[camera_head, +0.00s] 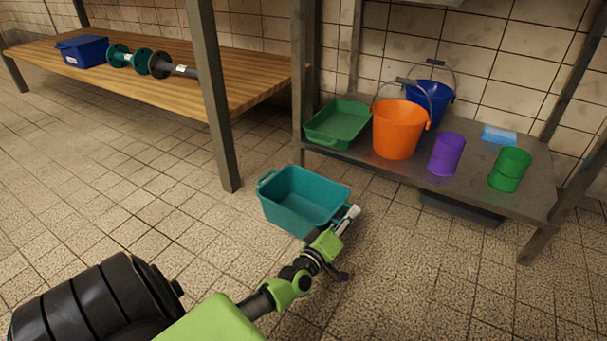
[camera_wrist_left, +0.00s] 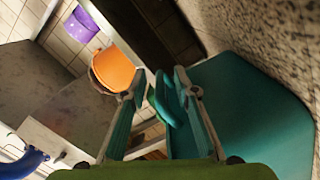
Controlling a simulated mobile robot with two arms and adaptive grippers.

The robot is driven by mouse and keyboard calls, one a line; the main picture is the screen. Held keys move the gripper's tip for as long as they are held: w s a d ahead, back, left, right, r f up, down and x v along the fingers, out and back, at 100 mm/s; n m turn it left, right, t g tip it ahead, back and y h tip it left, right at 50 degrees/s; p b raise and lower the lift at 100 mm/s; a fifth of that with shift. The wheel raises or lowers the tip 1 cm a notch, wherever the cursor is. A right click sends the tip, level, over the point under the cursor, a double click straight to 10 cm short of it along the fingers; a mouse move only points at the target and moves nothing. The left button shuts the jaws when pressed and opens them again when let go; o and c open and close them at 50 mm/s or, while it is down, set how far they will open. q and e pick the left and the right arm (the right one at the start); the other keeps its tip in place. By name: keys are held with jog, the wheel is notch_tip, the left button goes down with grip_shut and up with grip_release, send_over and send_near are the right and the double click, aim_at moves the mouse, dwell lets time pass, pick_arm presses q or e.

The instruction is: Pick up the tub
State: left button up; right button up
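The teal tub (camera_head: 303,198) stands upright and empty on the tiled floor, in the middle of the head view. It has a loop handle at its left end. My left gripper (camera_head: 347,220) is at its right end, close to the rim. In the left wrist view the tub (camera_wrist_left: 250,115) fills the right side, and its other handle (camera_wrist_left: 163,100) shows between the spread fingers of my left gripper (camera_wrist_left: 158,82). The fingers look open around this handle; whether one touches it I cannot tell. My right gripper is not in view.
A metal shelf (camera_head: 470,187) at the right holds a green tray (camera_head: 338,124), an orange bucket (camera_head: 398,130), a blue bucket (camera_head: 431,100), and purple (camera_head: 447,155) and green (camera_head: 510,170) containers. A wooden table (camera_head: 170,75) stands at the back left. Floor left of the tub is clear.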

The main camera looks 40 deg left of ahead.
pick_arm(q)
jog(key=shift+w, duration=0.35)
jog(key=shift+c, duration=0.4)
grip_shut()
jog(key=shift+r, duration=0.1)
jog(key=shift+r, duration=0.1)
